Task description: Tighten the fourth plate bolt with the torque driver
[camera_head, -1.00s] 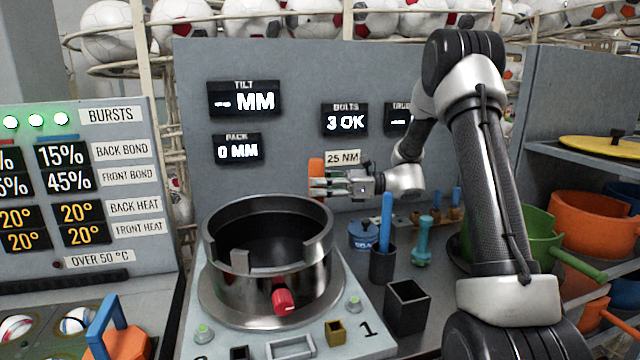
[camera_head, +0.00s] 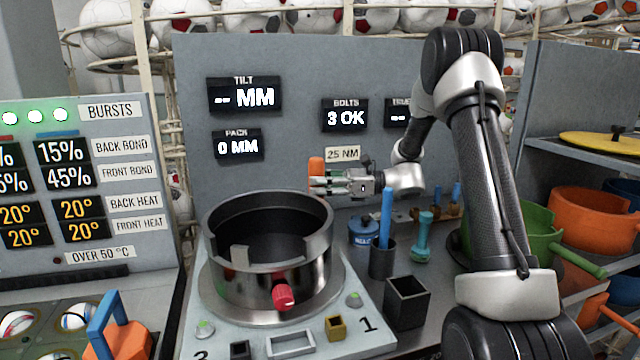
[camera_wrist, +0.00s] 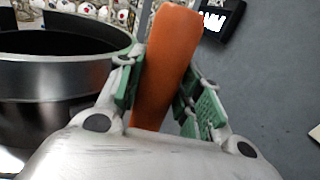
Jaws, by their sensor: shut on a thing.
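My gripper (camera_head: 326,184) is shut on the orange handle of the torque driver (camera_head: 316,167), behind the right rear of the steel ring. The driver's handle (camera_wrist: 165,65) stands near upright between the green finger pads in the wrist view. Its lower end is hidden behind the ring. The steel ring (camera_head: 268,278) with a red knob (camera_head: 284,297) sits on a pale base plate (camera_head: 362,335). The rear bolts are hidden. The bolt display (camera_head: 345,116) reads 3 OK.
A blue rod stands in a dark cup (camera_head: 383,262), with a teal tool (camera_head: 423,238), a blue tin (camera_head: 362,232) and an empty dark square box (camera_head: 407,300) nearby. The grey panel (camera_head: 290,80) rises close behind my gripper.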

